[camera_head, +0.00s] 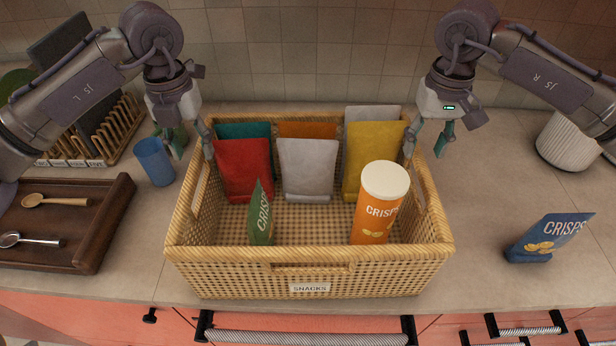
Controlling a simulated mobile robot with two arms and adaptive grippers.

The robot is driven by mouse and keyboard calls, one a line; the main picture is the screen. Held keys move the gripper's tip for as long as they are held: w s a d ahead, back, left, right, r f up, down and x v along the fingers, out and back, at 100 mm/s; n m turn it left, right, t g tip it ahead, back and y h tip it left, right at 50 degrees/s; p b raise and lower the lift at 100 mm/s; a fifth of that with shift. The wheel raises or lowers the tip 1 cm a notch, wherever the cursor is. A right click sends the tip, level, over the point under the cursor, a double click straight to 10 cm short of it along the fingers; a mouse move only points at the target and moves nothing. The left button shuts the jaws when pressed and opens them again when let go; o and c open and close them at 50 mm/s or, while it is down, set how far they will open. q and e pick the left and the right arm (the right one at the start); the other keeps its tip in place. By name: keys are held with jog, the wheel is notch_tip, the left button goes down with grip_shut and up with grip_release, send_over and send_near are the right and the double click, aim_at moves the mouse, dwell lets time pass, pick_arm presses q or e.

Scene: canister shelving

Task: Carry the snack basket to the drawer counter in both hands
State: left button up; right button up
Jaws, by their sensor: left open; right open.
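The woven snack basket (310,262) stands upright on the counter (500,190) above drawers, its "SNACKS" label facing me. It holds several bags, among them a red bag (243,168), a white bag (307,166) and a yellow bag (372,155), plus a green crisps bag (262,215) and an orange crisps can (378,205). My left gripper (192,146) is open at the basket's left side, near the rim. My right gripper (426,146) is open at the right side, near the rim. I cannot tell whether either touches the basket.
A blue cup (155,161) stands close left of the basket. A dark wooden tray (92,252) with two spoons and a dish rack (118,128) are further left. A blue crisps bag (548,238) and a white ribbed pot (572,143) are at right. Counter between basket and blue bag is clear.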

aim_at(196, 157)
pick_arm(q)
jog(key=shift+f, duration=1.9)
pick_arm(e)
jog(key=shift+f, duration=1.9)
pick_arm(q)
jog(key=shift+c, duration=0.2)
pick_arm(e)
jog(key=shift+c, duration=0.2)
pick_arm(q)
grip_shut()
pick_arm(e)
grip_shut()
pick_arm(q)
jog(key=shift+r, duration=0.15)
pick_arm(e)
jog(key=shift+r, duration=0.15)
